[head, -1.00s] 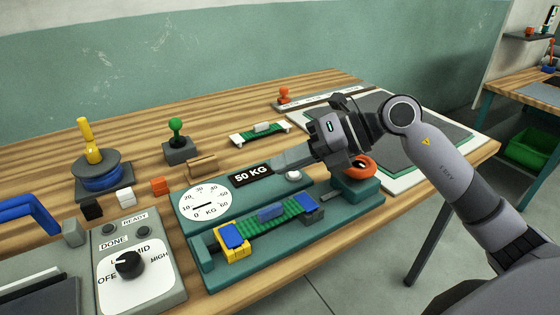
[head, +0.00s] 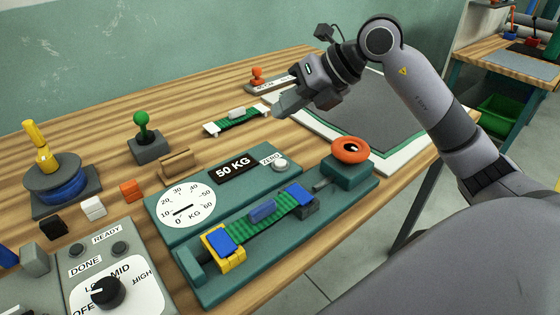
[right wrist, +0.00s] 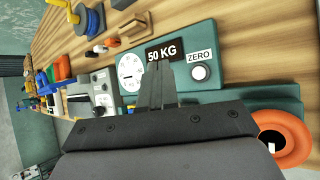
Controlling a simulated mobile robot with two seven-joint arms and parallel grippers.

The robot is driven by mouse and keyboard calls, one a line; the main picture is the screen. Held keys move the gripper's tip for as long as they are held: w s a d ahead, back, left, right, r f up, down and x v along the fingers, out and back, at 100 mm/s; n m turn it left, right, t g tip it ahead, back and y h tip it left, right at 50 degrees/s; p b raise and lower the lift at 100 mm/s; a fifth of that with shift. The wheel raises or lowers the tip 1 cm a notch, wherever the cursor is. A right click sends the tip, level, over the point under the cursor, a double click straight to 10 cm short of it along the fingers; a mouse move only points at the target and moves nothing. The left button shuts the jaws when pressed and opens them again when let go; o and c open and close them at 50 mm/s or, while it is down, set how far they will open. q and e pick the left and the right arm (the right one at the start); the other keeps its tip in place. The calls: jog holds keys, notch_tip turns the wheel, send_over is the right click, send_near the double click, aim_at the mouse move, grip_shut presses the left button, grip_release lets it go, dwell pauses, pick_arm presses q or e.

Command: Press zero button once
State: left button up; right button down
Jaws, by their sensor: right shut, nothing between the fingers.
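The zero button (head: 280,164) is a small round white button on the teal scale panel (head: 252,183), beside its ZERO label, the 50 KG plate (head: 233,167) and the white dial (head: 181,206). In the right wrist view the button (right wrist: 201,73) lies to the right of my fingertips. My right gripper (head: 280,107) is shut and empty. In the head view it is up and back from the button, apart from it. In the right wrist view its fingers (right wrist: 158,72) overlap the panel below the 50 KG plate. My left gripper is not in view.
A teal fixture with a green strap (head: 262,212) and an orange knob (head: 350,150) stands in front of the panel. A green joystick (head: 142,124), a small green strap piece (head: 237,120) and a control box (head: 112,265) are nearby. A dark mat (head: 370,110) lies right.

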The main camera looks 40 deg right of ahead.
jog(key=f+b, duration=0.1)
jog(key=f, duration=0.1)
jog(key=b, duration=0.5)
send_over(285, 162)
notch_tip(285, 162, down, 5)
jog(key=shift+f, duration=0.15)
jog(key=shift+f+b, duration=0.5)
jog(key=shift+f, duration=0.2)
dwell(0.9)
jog(key=shift+f+b, duration=0.35)
jog(key=shift+f, duration=0.05)
jog(key=shift+f, duration=0.2)
dwell(0.4)
